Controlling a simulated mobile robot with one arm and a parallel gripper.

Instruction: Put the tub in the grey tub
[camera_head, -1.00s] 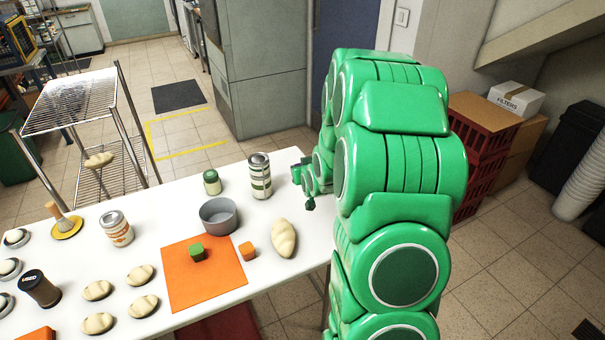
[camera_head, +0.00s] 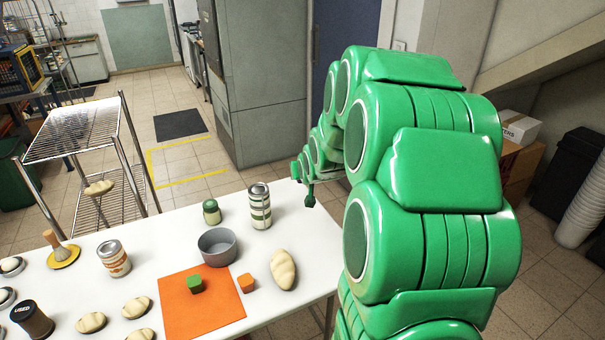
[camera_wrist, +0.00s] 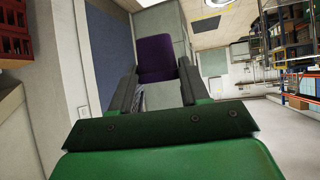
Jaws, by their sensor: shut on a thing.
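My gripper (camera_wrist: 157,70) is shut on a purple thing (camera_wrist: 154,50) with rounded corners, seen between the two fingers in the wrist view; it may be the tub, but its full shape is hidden. In the head view my gripper (camera_head: 302,186) is small, near the table's far right corner, and the purple thing cannot be made out there. The grey tub (camera_head: 218,260) is a round, open container on the white table, left of my gripper. It looks empty.
A striped can (camera_head: 260,207) and a green-lidded jar (camera_head: 211,212) stand behind the grey tub. A wire rack (camera_head: 75,130) stands left.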

